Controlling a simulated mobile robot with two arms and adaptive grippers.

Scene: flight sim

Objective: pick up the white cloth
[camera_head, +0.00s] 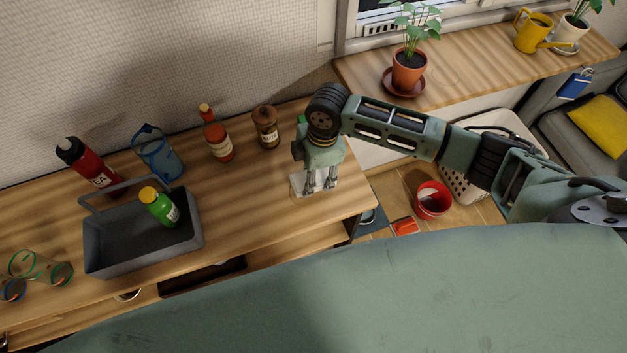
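The white cloth (297,187) lies flat as a small folded patch on the wooden counter, near its right end. My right gripper (320,187) points down directly over it. Its two fingers are apart, with some of the cloth showing between them, and their tips are at or just above the cloth; I cannot tell if they touch it. The gripper hides part of the cloth. My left gripper is not in view.
On the counter (255,205) stand a grey caddy (105,262) holding a green bottle (159,207), a red bottle (90,165), a blue container (157,153), a sauce bottle (217,140), a brown shaker (266,128) and glasses (40,267). A red bucket (432,200) stands on the floor.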

